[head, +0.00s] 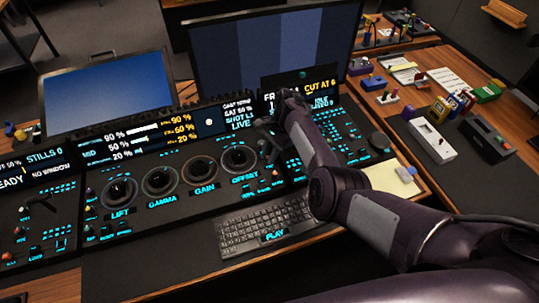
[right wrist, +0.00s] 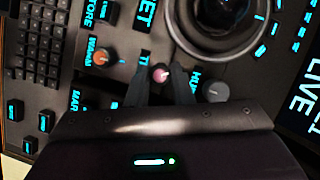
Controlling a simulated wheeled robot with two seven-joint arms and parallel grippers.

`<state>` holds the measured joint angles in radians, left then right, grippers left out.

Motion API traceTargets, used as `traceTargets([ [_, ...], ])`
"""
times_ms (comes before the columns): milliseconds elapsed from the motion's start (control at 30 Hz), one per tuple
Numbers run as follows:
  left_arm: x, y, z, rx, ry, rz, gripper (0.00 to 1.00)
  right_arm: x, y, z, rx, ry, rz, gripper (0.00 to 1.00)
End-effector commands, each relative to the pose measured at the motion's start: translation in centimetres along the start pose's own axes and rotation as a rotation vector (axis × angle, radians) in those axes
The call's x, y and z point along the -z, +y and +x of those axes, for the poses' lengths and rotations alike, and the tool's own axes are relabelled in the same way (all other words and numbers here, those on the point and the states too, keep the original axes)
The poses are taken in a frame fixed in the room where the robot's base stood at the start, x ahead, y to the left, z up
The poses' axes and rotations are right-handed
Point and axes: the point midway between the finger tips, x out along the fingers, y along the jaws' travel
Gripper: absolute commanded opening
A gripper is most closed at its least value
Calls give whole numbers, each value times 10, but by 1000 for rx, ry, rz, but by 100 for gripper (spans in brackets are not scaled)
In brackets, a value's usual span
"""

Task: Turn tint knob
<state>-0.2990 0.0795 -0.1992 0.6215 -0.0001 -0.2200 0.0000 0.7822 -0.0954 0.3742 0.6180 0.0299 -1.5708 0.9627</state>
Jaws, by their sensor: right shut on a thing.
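The tint knob (right wrist: 161,74) is a small pink knob with a pale mark, beside a partly hidden label starting "TI" in the right wrist view. My right gripper (right wrist: 160,90) is shut on it, one dark finger on each side. In the head view my right gripper (head: 268,138) is over the panel, right of the offset trackball (head: 240,158), and hides the knob. My left gripper is not in view.
An orange knob (right wrist: 103,56) and a grey knob (right wrist: 215,91) sit on either side, close to my fingers. A large trackball ring (right wrist: 222,18) is just beyond. A keyboard (head: 262,225) lies in front of the panel.

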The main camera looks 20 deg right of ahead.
Motion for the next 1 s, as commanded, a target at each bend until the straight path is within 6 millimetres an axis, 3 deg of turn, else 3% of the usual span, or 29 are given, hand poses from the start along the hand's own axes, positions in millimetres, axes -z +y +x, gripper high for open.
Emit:
traceTargets([
  [667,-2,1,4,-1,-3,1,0,1,-1,-1,-23,3,-60,0],
  [700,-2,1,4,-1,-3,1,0,1,-1,-1,-23,3,-60,25],
  [800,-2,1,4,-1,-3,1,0,0,-1,-1,-23,2,-60,38],
  [1000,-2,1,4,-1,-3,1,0,0,-1,0,-24,1,-60,42],
])
